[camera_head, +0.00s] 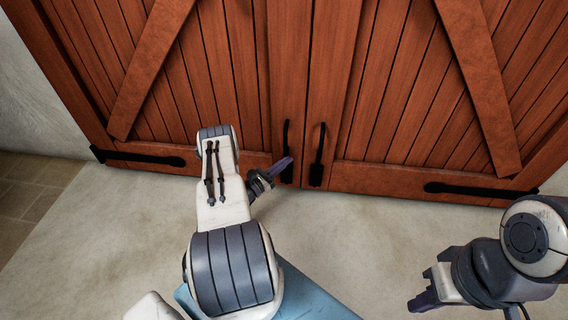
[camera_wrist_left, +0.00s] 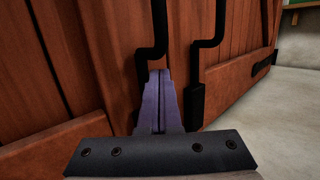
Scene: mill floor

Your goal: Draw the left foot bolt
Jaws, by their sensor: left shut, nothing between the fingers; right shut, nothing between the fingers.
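The left foot bolt (camera_head: 286,138) is a black cranked rod low on the left door leaf, beside the seam between the leaves. In the left wrist view its rod (camera_wrist_left: 159,28) bends down behind my fingers, which hide part of its lower end. A matching right foot bolt (camera_head: 319,150) is on the other leaf; it also shows in the left wrist view (camera_wrist_left: 197,75). My left gripper (camera_head: 284,164) is shut and empty, its purple fingertips at the left bolt's lower part; I cannot tell if they touch. My right gripper (camera_head: 421,301) is shut and empty, well away at the lower right.
The reddish wooden double door (camera_head: 230,80) is closed, with diagonal braces and black strap hinges (camera_head: 140,157) low on both sides. A pale wall (camera_head: 35,95) stands at the left. The pale floor (camera_head: 370,235) before the door is clear between my arms.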

